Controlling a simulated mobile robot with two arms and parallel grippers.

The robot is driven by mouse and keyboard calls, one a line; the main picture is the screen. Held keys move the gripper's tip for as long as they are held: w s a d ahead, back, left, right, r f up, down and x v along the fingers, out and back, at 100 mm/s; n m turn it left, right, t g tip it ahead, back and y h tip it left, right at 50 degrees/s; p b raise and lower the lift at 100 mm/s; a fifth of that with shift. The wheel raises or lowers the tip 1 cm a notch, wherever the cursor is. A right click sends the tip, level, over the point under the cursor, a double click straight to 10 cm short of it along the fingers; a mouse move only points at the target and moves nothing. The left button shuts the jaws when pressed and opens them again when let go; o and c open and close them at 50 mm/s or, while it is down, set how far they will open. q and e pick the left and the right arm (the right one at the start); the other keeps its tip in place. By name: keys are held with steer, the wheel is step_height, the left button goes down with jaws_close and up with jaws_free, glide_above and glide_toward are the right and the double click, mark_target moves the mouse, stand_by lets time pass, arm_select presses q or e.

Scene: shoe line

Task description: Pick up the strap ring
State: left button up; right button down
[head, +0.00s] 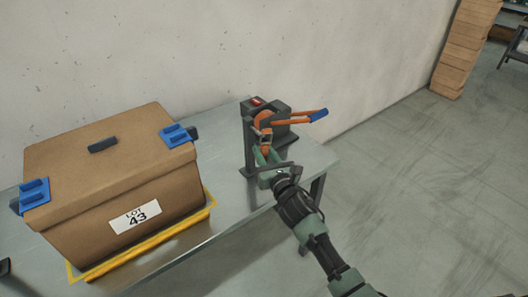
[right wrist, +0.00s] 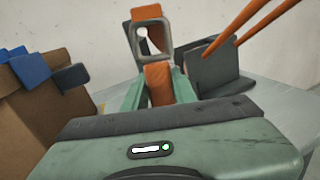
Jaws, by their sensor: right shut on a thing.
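The strap ring (right wrist: 136,42) is a grey, roughly rectangular frame with orange strap through it; it stands upright above my fingers in the right wrist view. The orange strap (right wrist: 158,82) below it is between my green fingertips. My right gripper (head: 265,156) is shut on this strap ring piece at the right end of the table, in front of a dark stand (head: 249,140). In the head view the orange piece (head: 263,131) shows just above the fingers, against the stand; I cannot tell whether it touches it. My left gripper is not in view.
A dark device with an orange lever (head: 296,121) and blue grip (head: 318,115) stands right behind the gripper. A brown box (head: 105,180) with blue clips and a "LOT 43" label sits on the grey table (head: 228,185) at left. The wall is close behind.

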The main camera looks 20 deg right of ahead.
steer(key=shift+r, duration=0.45)
steer(key=s+d+b, duration=0.1)
steer(key=s+b, duration=0.1)
steer(key=s, duration=1.6)
steer(key=shift+r, duration=0.3)
